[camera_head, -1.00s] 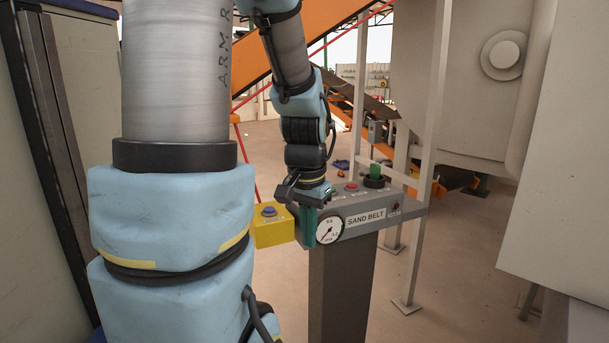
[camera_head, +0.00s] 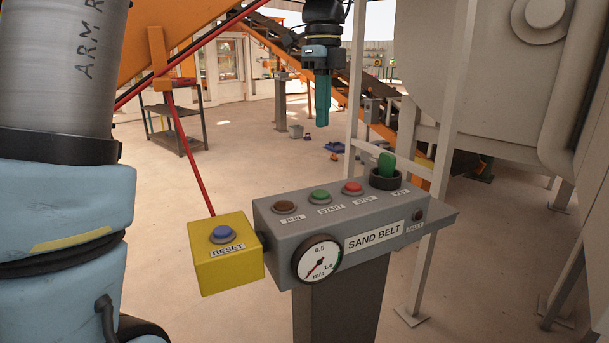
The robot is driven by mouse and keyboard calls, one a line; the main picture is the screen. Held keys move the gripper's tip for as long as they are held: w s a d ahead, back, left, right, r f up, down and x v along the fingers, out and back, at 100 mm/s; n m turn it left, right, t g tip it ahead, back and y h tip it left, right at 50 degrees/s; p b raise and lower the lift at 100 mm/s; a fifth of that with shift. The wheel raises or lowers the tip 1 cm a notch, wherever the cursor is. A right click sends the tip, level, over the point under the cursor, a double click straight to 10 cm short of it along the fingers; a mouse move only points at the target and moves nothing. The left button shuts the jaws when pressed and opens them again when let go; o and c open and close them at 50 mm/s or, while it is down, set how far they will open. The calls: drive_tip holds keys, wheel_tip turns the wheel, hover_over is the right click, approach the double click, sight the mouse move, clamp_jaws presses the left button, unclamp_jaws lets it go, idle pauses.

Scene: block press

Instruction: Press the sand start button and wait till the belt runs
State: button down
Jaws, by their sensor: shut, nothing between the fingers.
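The grey SAND BELT control box (camera_head: 372,220) stands on a post in the middle of the head view. Its green START button (camera_head: 320,196) sits on top, between the dark, unlit RUN lamp (camera_head: 285,207) and the red STOP button (camera_head: 352,188). A dial gauge (camera_head: 318,259) marked m/s is on the front, its needle at the low end. My gripper (camera_head: 322,118) is shut and empty, its teal fingers pointing down, well above the START button and touching nothing. The conveyor belt (camera_head: 290,45) behind is partly hidden; I cannot tell whether it moves.
A yellow RESET box (camera_head: 225,254) with a blue button adjoins the panel's left, a red cord running up from it. A green key switch (camera_head: 386,172) stands up at the panel's right. The FAULT lamp (camera_head: 418,214) looks dark. White frame legs (camera_head: 441,170) rise behind.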

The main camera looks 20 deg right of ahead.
sight(320, 192)
idle(0.3)
drive_tip(key=f+p, duration=0.1)
drive_tip(key=f, duration=0.8)
drive_tip(key=f+p, duration=0.1)
drive_tip(key=f, duration=0.4)
drive_tip(key=shift+s+a+p, duration=0.1)
drive_tip(key=shift+s+p, duration=0.15)
drive_tip(key=shift+p, duration=0.05)
